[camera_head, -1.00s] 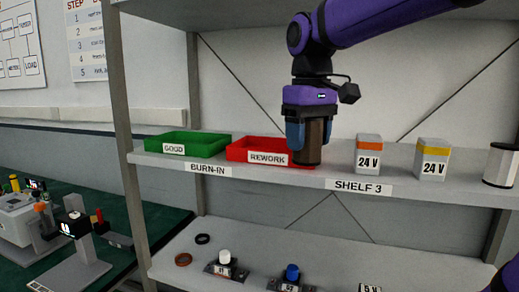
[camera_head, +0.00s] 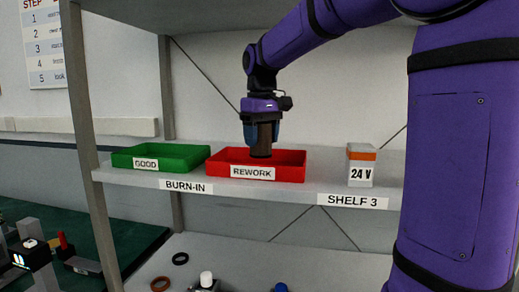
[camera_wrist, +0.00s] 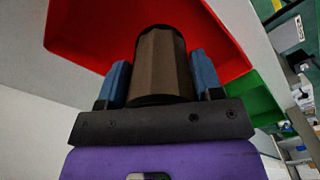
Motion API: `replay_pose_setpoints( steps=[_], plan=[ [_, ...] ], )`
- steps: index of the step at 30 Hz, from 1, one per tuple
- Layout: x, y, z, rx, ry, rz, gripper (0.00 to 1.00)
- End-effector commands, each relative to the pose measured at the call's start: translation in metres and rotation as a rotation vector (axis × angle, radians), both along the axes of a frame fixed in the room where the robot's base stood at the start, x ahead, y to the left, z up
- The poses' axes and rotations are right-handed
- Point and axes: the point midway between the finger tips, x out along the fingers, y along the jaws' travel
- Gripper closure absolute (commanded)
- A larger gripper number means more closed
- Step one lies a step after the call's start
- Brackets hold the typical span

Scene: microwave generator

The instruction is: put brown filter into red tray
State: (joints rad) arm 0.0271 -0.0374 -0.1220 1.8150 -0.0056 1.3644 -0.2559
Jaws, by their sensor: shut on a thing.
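The brown filter (camera_head: 264,141) is a dark brown upright cylinder. My gripper (camera_head: 261,133) is shut on it, with a blue finger on each side. In the wrist view the filter (camera_wrist: 160,62) sits between both blue fingers, with the red tray beyond it. The red tray (camera_head: 289,172), labelled REWORK, stands on the upper shelf. It also shows in the wrist view (camera_wrist: 85,30).
A green tray (camera_head: 190,160) labelled GOOD stands left of the red tray. A 24 V block (camera_head: 361,166) with an orange band stands to the right. Shelf (camera_head: 328,180) is bare between them. My arm hides the shelf's right end.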

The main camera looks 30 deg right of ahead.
Motion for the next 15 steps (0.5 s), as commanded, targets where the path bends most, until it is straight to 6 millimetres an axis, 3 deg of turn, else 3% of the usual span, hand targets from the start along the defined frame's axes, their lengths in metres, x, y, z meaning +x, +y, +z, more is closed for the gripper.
replay_pose_setpoints(
  steps=[3,8,15],
  plan=[
    [0.015,-0.005,-0.001,0.000,0.000,0.000,0.69],
    [0.020,-0.008,-0.004,0.000,0.000,0.000,0.69],
    [0.020,-0.007,-0.030,0.001,0.001,0.000,0.69]
  ],
)
